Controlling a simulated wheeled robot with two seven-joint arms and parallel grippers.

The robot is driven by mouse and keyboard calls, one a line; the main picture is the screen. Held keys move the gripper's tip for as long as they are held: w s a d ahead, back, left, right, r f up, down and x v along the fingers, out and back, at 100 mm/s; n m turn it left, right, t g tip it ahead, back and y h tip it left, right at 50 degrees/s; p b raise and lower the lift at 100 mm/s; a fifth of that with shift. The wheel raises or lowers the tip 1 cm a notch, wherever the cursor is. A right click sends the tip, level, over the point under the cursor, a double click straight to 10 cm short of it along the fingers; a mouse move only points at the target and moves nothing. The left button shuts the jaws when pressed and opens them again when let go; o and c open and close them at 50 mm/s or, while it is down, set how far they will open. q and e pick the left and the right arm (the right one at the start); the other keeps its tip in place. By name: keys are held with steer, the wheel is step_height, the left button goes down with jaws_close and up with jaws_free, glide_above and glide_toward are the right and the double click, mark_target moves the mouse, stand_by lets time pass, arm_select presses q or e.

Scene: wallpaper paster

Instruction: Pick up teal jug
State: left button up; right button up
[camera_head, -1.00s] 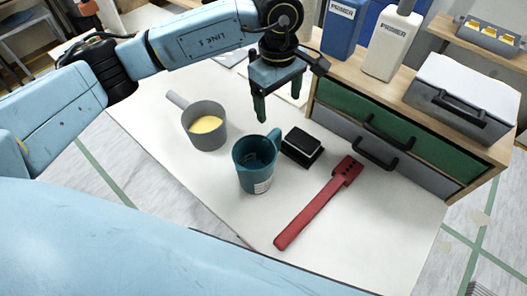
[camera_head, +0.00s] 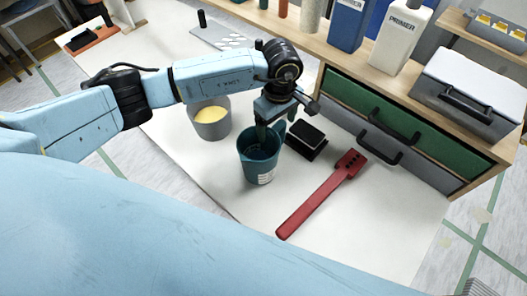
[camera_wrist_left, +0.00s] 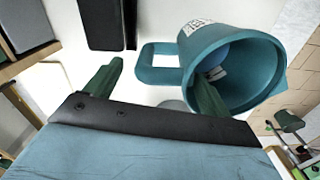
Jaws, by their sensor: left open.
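The teal jug (camera_head: 259,170) stands upright on the white table, with a white label low on its side. My left gripper (camera_head: 268,132) is open and points down at the jug's back rim and handle. In the left wrist view the jug (camera_wrist_left: 232,42) lies right of centre, with its loop handle (camera_wrist_left: 158,50) just beyond the gap between the open fingers (camera_wrist_left: 155,92). One green finger overlaps the jug's mouth; the other is on the far side of the handle. I cannot tell whether either finger touches the jug. My right gripper is not in view.
A grey pot (camera_head: 211,122) with yellow contents stands left of the jug. A black block (camera_head: 306,140) is close on the right, and a red flat tool (camera_head: 322,195) lies beyond it. A drawer unit (camera_head: 380,115) bounds the back right. The front table is clear.

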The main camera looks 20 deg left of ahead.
arm_select(q)
steer(key=shift+f, duration=0.4)
steer(key=shift+c, duration=0.4)
steer(key=c, duration=1.2)
steer(key=shift+r, duration=0.1)
